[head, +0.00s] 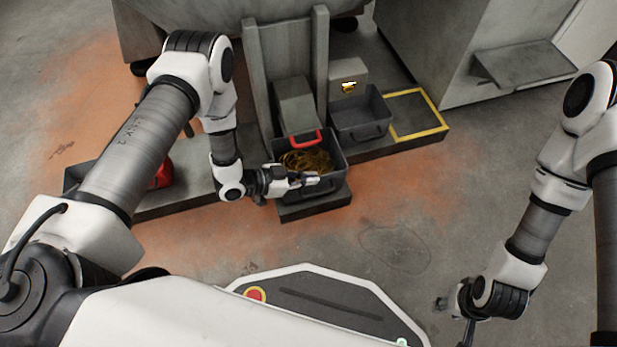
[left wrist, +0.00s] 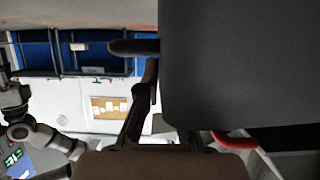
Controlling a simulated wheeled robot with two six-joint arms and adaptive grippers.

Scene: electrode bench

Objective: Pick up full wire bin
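The full wire bin (head: 336,158) is a dark grey open box heaped with yellow-brown wire (head: 308,162). It sits on a low step below a grey chute, with a red bar (head: 305,137) at its back edge. My left gripper (head: 312,180) is at the bin's front wall, near the rim. In the left wrist view the large dark panel looks like the bin's wall (left wrist: 240,65), with one dark finger (left wrist: 135,47) beside it. The other finger is hidden, so its grip is unclear. My right gripper (head: 455,318) hangs empty at lower right, fingers apart.
A second grey bin (head: 375,128), seemingly empty, stands to the right. A bare yellow-outlined square (head: 418,113) lies beside it on the platform. Grey posts (head: 319,75) rise behind the full bin. A red object (head: 162,172) is partly behind my left arm. The floor at centre right is clear.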

